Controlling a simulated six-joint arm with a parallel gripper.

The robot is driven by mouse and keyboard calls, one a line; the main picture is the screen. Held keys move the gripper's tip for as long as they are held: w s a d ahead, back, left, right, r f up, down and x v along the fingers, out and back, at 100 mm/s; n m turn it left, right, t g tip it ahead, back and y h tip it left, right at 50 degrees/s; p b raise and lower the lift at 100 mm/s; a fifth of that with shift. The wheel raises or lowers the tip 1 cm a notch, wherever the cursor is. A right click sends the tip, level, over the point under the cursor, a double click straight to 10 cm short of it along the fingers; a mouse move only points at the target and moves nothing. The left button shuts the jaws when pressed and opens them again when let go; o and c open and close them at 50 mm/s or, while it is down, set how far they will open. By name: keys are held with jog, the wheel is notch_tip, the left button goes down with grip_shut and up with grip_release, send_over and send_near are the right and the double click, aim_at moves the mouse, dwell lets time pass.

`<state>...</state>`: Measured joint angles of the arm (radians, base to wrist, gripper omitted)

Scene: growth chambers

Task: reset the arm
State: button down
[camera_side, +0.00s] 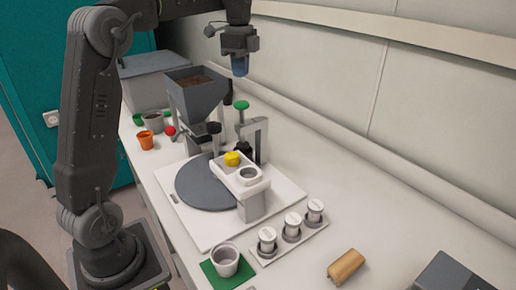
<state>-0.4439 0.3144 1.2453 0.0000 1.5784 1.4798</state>
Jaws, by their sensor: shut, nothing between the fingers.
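My arm rises at the left from its dark base and reaches across the top of the side view. My gripper (240,66) hangs at the top centre, high above the back of the bench. It points down and is clear of everything below it. The fingers are small and dark bluish here, and I see nothing held in them.
Below stand a grey hopper (197,98) with brown contents, a dark round turntable (195,190) and a white stand with a yellow knob (232,159). The right bench is mostly clear.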

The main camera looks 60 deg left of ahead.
jog(key=s+d+f+n+t, duration=0.2)
jog(key=s+d+n+t, duration=0.2)
jog(key=s+d+n, duration=0.8)
jog(key=s+d+f+t, duration=0.1)
jog(key=s+d+f, duration=0.5)
jog(key=s, duration=0.4)
jog(key=shift+d+f+t, duration=0.15)
jog(key=shift+d+t, duration=0.15)
jog(key=shift+d, duration=0.55)
